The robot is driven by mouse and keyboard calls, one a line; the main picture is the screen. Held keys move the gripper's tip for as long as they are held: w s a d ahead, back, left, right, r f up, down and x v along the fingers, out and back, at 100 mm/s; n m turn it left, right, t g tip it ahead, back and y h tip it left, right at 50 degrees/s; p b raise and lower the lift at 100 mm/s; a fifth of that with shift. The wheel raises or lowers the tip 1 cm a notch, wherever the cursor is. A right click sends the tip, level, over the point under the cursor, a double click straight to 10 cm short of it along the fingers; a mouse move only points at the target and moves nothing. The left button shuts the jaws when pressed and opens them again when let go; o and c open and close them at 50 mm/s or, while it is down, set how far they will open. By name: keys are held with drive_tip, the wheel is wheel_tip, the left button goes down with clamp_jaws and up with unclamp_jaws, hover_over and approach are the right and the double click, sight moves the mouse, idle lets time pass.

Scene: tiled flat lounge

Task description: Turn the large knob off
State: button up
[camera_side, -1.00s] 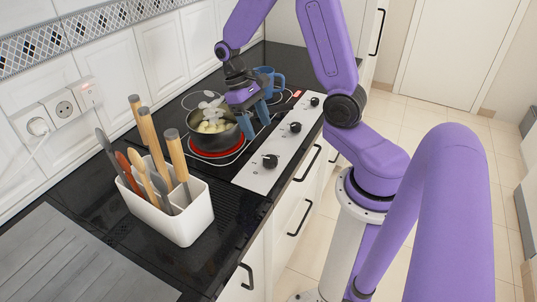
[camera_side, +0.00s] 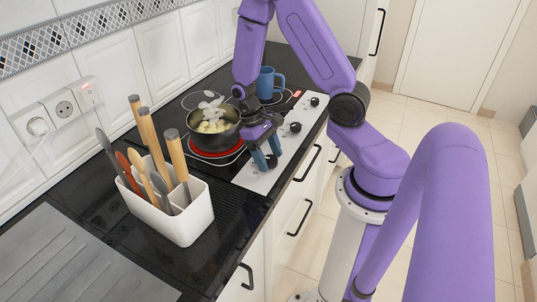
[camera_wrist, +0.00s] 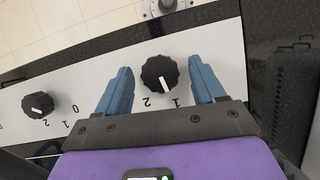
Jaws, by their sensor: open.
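The black knob (camera_side: 271,161) at the near end of the white control panel (camera_side: 247,180) looks the largest of the row. In the wrist view a black knob (camera_wrist: 159,74) sits between my two blue fingers, with gaps on both sides. Its white pointer mark is by the printed 1, with a 2 to the left. My gripper (camera_side: 270,159) is open over the near knob, fingers pointing down; it also shows in the wrist view (camera_wrist: 160,66). I cannot tell how far the fingertips are above the panel.
Other knobs stand along the panel, a middle one (camera_side: 295,127) and a far one (camera_side: 314,101). A pot (camera_side: 226,140) with pale food sits on a glowing red burner (camera_side: 211,153). A blue mug (camera_side: 267,82) stands behind. A white utensil holder (camera_side: 187,223) is at left front.

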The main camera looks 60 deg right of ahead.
drive_tip(key=c, duration=1.1)
drive_tip(key=shift+o, duration=0.2)
drive_tip(key=shift+n, duration=0.3)
drive_tip(key=n+h, duration=0.2)
drive_tip(key=n, duration=0.2)
drive_tip(key=shift+a, duration=0.2)
drive_tip(key=n, duration=0.2)
drive_tip(key=n+t+h, duration=0.1)
drive_tip(key=n, duration=0.2)
drive_tip(key=shift+a+h, duration=0.1)
drive_tip(key=shift+h, duration=0.2)
drive_tip(key=shift+n+t, duration=0.3)
drive_tip(key=o, duration=1.1)
drive_tip(key=shift+c, duration=0.2)
drive_tip(key=v, duration=1.7)
drive_tip(key=shift+r, duration=0.2)
